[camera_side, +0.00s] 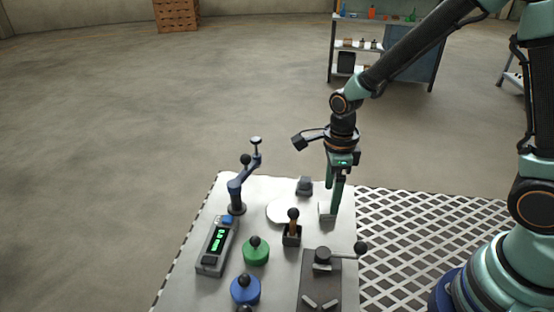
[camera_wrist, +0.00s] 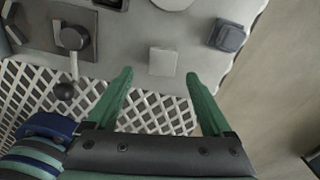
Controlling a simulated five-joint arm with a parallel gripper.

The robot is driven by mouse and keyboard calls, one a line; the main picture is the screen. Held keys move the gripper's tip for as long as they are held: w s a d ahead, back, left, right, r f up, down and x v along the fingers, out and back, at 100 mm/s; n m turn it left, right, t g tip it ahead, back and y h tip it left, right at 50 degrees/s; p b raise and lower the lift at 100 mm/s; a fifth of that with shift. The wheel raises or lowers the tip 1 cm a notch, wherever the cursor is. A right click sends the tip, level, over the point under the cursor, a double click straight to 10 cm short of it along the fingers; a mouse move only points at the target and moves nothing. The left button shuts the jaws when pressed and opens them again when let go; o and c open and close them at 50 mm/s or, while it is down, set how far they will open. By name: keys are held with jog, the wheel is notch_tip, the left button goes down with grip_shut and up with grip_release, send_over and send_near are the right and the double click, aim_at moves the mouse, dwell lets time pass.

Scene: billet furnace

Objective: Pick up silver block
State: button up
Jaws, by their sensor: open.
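A small pale silver block (camera_side: 325,213) sits on the white table near its right edge in the side view, and it shows in the wrist view (camera_wrist: 162,61) at the upper middle. My gripper (camera_side: 334,203) has green fingers pointing down, close to the block; one finger partly covers it in the side view. In the wrist view the open gripper (camera_wrist: 159,74) has its fingertips apart on either side of the block's line, with the block just beyond them. Nothing is held. Whether the tips touch the block cannot be told.
A grey-blue block (camera_side: 304,186) and a white disc (camera_side: 279,212) lie nearby. A dark lever box (camera_side: 292,236), a blue crank post (camera_side: 237,195), a green knob (camera_side: 256,252) and a lever plate (camera_side: 322,275) stand on the table. Metal grating (camera_side: 425,228) borders the right side.

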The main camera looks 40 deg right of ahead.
aim_at(327, 207)
jog(key=shift+w+f, duration=0.15)
jog(key=shift+f, duration=0.95)
jog(key=shift+w+f, duration=0.15)
jog(key=shift+f, duration=0.95)
grip_shut()
